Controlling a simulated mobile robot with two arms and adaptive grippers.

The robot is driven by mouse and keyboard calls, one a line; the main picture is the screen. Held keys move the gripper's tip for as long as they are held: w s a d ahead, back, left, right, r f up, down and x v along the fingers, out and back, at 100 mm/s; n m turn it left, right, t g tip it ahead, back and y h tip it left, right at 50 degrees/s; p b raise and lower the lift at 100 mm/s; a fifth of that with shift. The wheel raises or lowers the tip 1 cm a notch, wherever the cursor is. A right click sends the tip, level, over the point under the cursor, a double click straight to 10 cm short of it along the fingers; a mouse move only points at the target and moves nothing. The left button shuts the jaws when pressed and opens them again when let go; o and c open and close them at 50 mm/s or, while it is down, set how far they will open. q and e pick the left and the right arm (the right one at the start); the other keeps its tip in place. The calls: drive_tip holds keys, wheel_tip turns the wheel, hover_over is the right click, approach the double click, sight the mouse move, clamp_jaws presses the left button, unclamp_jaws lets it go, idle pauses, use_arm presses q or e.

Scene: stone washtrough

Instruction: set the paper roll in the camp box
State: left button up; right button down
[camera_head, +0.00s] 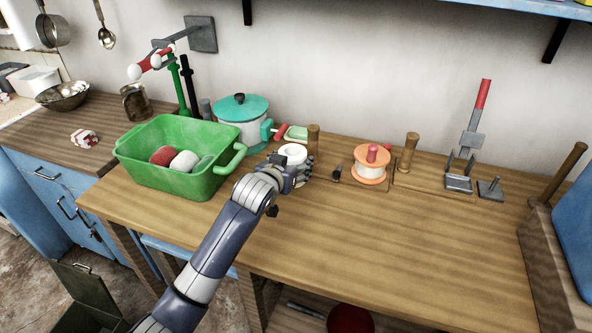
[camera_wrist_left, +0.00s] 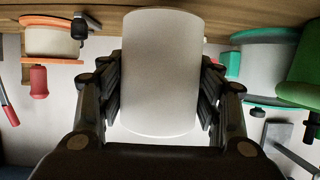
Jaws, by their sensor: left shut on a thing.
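My left gripper (camera_head: 299,172) is shut on a white paper roll (camera_wrist_left: 160,75), with its fingers on both sides of it. In the head view the roll (camera_head: 293,152) shows over the back of the wooden bench, right of the green tub. I cannot tell whether it touches the bench top. A dark green open metal box (camera_head: 88,298), which looks like the camp box, is low on the floor at the bottom left. Its inside is mostly out of view. My right gripper is not in view.
A green tub (camera_head: 180,187) with several balls, a teal-lidded pot (camera_head: 241,118) and an orange spool (camera_head: 370,166) stand near the roll. Upright wooden pegs (camera_head: 408,152) stand along the back. The bench's front middle (camera_head: 380,235) is clear.

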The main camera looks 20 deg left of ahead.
use_arm(q)
drive_tip(key=shift+w+d+f, duration=0.1)
drive_tip(key=shift+w+d, duration=0.1)
drive_tip(key=shift+w, duration=0.7)
drive_tip(key=shift+f, duration=1.8)
drive_tip(key=o, duration=1.1)
drive_tip(key=shift+f, duration=0.15)
drive_tip(key=shift+c, duration=0.2)
